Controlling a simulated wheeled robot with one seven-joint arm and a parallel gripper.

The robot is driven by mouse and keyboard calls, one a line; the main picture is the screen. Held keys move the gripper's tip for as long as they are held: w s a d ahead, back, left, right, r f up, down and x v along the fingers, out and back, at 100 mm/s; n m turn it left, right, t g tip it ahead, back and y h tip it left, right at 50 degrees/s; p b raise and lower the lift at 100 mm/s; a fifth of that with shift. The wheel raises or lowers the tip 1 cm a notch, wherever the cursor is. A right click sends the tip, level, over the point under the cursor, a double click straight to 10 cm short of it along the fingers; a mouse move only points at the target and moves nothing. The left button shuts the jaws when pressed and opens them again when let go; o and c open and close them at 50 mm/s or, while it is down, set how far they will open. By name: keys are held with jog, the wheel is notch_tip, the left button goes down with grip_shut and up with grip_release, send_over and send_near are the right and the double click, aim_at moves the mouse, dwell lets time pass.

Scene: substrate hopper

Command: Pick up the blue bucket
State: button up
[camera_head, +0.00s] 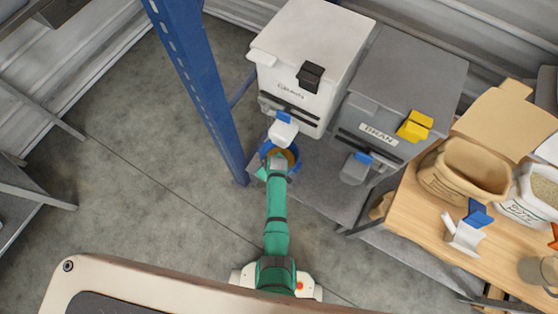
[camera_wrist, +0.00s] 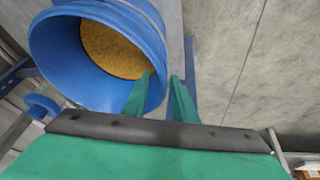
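The blue bucket (camera_wrist: 58,62) fills the upper left of the wrist view, its mouth turned toward the camera, with orange-brown grain (camera_wrist: 112,50) inside. My gripper (camera_wrist: 161,76) has its two green fingers close together at the bucket's near right rim. One finger lies over the inside of the mouth, the other outside, with the rim between them. In the head view the bucket (camera_head: 266,151) is partly covered by my arm and sits below the white hopper's spout (camera_head: 283,131). The bucket's base is hidden, so I cannot tell whether it rests on anything.
The white hopper (camera_head: 305,60) and the grey BRAN hopper (camera_head: 405,80) stand behind. A blue post (camera_head: 205,90) rises close left of the bucket. A wooden table (camera_head: 415,215) with sacks and scoops is at right. The concrete floor (camera_head: 140,170) at left is clear.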

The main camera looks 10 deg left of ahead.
jog(key=shift+f, duration=0.25)
jog(key=shift+c, duration=0.3)
grip_shut()
dwell(1.0)
jog(key=shift+w+r, duration=0.15)
